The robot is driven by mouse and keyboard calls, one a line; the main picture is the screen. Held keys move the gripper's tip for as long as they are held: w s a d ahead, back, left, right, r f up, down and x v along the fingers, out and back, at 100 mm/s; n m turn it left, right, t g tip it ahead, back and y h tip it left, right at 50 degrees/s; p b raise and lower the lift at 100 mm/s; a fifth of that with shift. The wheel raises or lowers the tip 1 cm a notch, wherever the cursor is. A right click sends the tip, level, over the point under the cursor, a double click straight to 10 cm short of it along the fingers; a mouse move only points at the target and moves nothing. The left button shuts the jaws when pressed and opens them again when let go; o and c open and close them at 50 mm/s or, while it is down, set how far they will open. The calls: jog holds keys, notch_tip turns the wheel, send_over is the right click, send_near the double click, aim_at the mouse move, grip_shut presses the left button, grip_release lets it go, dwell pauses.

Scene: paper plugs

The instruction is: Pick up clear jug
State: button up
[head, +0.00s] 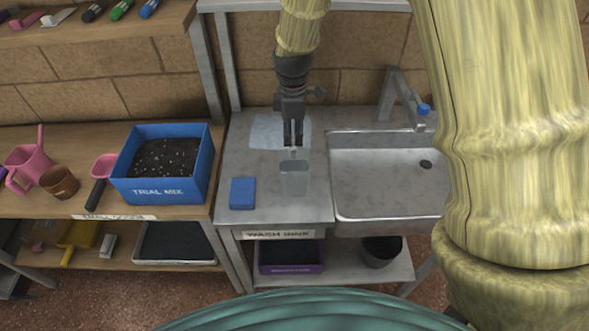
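A clear jug (294,181) stands upright on the steel wash bench (245,145), left of the sink, in the head view. Its body is see-through and pale grey. My gripper (293,153) points down right at the jug's rim, with its fingertips overlapping the top of the jug in the picture. The view is too small to tell whether the fingers are apart or closed on the jug wall, or whether they touch it.
A blue block (243,193) lies left of the jug, and a pale blue cloth (267,132) lies behind it. The sink basin (385,180) and tap (405,98) are to the right. A blue "Trial Mix" box (190,185) stands on the wooden bench at left.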

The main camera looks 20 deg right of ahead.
aim_at(293, 142)
jog(key=shift+s+f+p, duration=0.15)
jog(key=shift+f+p, duration=0.2)
jog(key=shift+f, duration=0.45)
jog(key=shift+f+p, duration=0.75)
jog(key=shift+f, duration=1.4)
grip_shut()
